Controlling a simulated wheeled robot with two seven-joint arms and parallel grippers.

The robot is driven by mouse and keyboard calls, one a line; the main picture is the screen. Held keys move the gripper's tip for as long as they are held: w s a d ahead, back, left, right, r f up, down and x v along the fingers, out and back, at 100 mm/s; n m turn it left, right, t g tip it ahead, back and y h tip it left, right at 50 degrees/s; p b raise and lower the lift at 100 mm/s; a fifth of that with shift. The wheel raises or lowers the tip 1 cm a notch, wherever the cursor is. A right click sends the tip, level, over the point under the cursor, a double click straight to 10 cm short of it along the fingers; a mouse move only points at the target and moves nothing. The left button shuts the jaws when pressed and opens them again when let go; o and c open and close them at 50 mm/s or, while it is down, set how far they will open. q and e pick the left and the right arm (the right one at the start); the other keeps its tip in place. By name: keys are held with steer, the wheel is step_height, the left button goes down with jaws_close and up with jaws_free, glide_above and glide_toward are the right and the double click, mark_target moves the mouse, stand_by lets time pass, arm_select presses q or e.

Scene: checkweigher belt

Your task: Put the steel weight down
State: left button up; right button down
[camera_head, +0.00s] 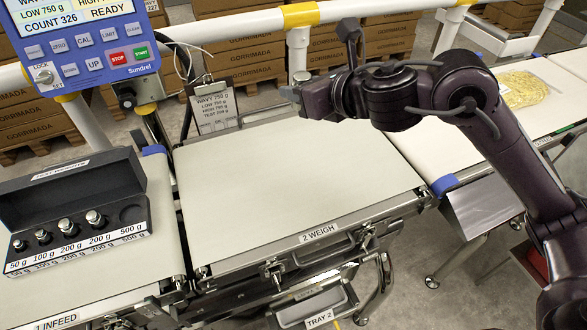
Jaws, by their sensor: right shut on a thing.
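My right gripper (298,92) is at the upper middle, above the back right part of the weigh belt (280,185). A dark weight case (75,190) lies open on the infeed belt at left. Several steel weights stand in its front row, and a dark spot at the row's right end looks empty. My left gripper is not in view.
A blue control panel (80,40) stands at the upper left. A clipboard sheet (213,108) stands behind the weigh belt. A clear bag of yellow food (522,89) lies on the outfeed belt at right. Most of the weigh belt is bare.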

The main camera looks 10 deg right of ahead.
steer(key=shift+f, duration=0.35)
steer(key=b, duration=0.4)
glide_above(300, 177)
step_height(300, 177, down, 15)
steer(key=shift+r, duration=0.2)
steer(key=shift+f+b, duration=0.3)
steer(key=shift+f, duration=2.2)
steer(key=shift+f, duration=0.1)
steer(key=c, duration=1.4)
jaws_free()
steer(key=shift+f, duration=0.15)
steer(key=shift+c, duration=0.2)
steer(key=o, duration=0.5)
